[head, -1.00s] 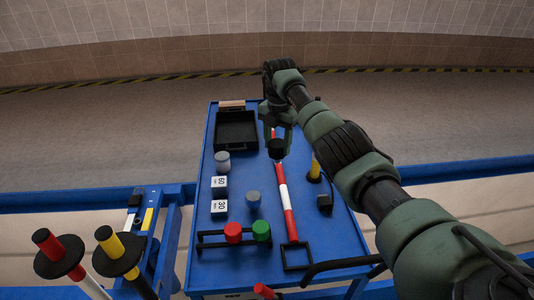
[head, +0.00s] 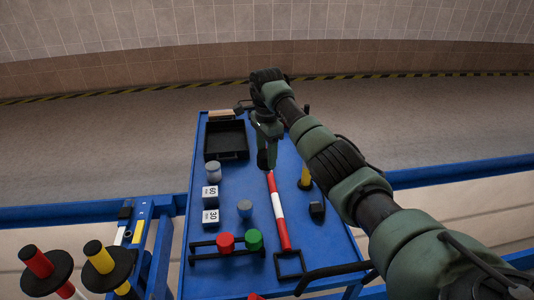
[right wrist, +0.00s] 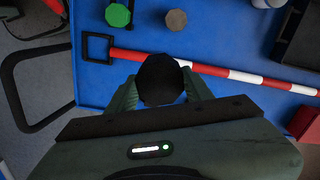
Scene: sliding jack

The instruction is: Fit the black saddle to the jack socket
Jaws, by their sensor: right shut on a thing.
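My right gripper (head: 266,160) is over the middle of the blue table, above the upper end of the red-and-white bar (head: 279,215). In the right wrist view the gripper (right wrist: 161,84) is shut on the black saddle (right wrist: 159,77), a dark faceted round piece between its fingers. The saddle hides part of the bar (right wrist: 240,76) in that view. In the head view the saddle is hard to tell from the dark gripper. I cannot tell which part is the jack socket. My left gripper is not in view.
The blue table (head: 235,270) carries a black tray (head: 226,155), a grey-lidded jar (head: 213,172), white blocks marked 50 and 30 (head: 210,218), a grey-blue cylinder (head: 245,208), red (head: 225,242) and green (head: 254,239) knobs, and a yellow post (head: 305,179). Blue rails flank it.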

